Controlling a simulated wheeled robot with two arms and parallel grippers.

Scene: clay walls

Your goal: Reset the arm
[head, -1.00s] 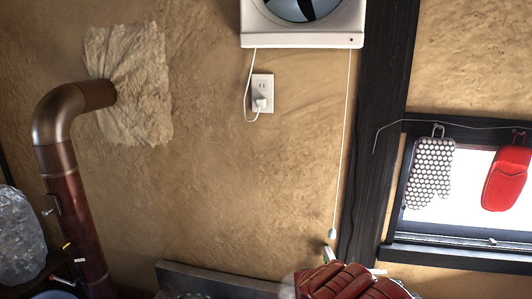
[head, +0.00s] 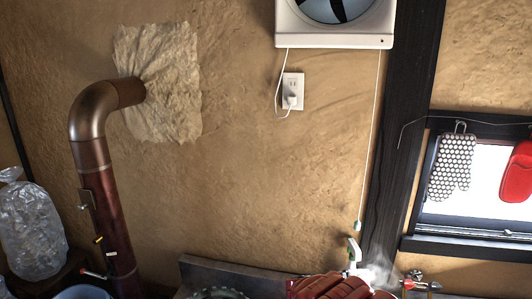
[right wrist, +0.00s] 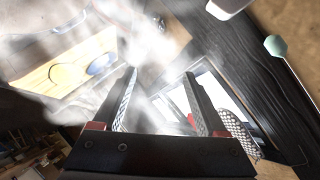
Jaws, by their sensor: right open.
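My right gripper (right wrist: 160,71) shows in the right wrist view with its two fingers spread wide apart. I see nothing held between them. White steam drifts around and behind the fingers and blurs part of that view. In the head view my right gripper is hard to make out near the steam at the bottom edge. My left gripper is in neither view.
A pull cord with a pale green end (head: 357,226) hangs under the fan (head: 335,20); the cord end also appears in the wrist view (right wrist: 275,45). A stove pipe (head: 100,185) and a plastic-wrapped bundle (head: 32,232) are at left. Mitts (head: 453,165) hang right.

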